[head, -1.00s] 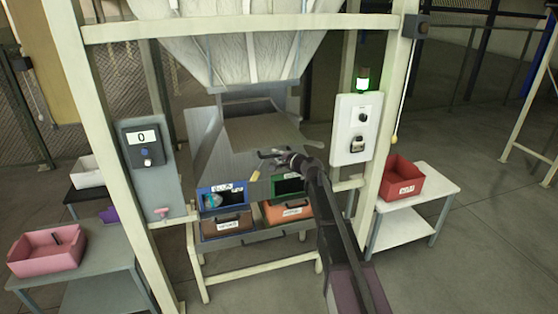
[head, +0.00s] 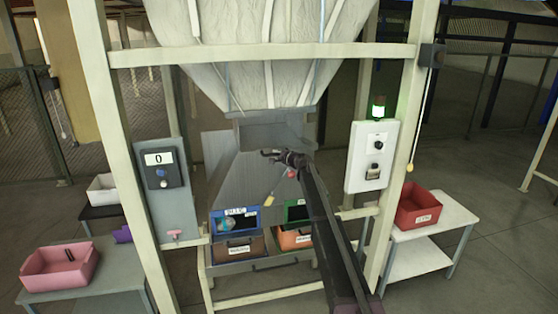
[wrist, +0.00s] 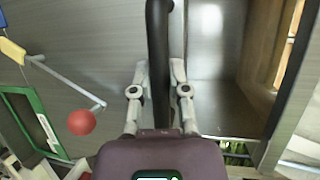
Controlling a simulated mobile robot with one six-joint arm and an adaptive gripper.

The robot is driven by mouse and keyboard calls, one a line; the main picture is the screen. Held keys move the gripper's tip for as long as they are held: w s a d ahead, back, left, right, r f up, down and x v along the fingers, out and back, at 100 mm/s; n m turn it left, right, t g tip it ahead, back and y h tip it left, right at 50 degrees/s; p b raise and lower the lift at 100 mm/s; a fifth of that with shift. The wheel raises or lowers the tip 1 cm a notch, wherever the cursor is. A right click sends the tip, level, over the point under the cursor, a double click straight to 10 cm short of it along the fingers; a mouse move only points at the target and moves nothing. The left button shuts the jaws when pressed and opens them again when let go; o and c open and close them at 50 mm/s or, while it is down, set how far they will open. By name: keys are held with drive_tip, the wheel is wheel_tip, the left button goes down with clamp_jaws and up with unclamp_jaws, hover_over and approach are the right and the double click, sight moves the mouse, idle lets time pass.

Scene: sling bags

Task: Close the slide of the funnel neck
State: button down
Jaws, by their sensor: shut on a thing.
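The grey metal funnel neck (head: 270,133) hangs under the big white bag (head: 260,60), above a sloping grey metal chute (head: 235,180). My gripper (head: 270,154) is in front of the neck. It is shut on a black bar handle, which runs between the two fingers in the wrist view (wrist: 158,50). The handle appears to belong to the slide, whose plate I cannot clearly tell apart from the neck's metal. Bare grey metal lies on both sides of the bar. How far the slide stands out is hard to judge.
A red ball knob (wrist: 82,122) on a rod is left of my gripper in the wrist view. Cream frame posts (head: 400,150) flank the chute, with a control box (head: 160,172) and white panel (head: 372,155).

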drive_tip(key=shift+w+r, duration=0.1)
drive_tip(key=shift+w, duration=0.15)
drive_tip(key=c, duration=0.6)
unclamp_jaws()
drive_tip(key=shift+w, duration=0.1)
drive_tip(key=shift+s, duration=0.25)
drive_tip(key=s+d, duration=0.3)
drive_tip(key=s, duration=0.6)
drive_tip(key=s+d, duration=0.3)
drive_tip(key=s, duration=0.7)
drive_tip(key=s+d, duration=0.3)
drive_tip(key=s, duration=0.7)
drive_tip(key=shift+d+r+p, duration=0.15)
drive_tip(key=shift+d+p, duration=0.15)
drive_tip(key=shift+d, duration=0.05)
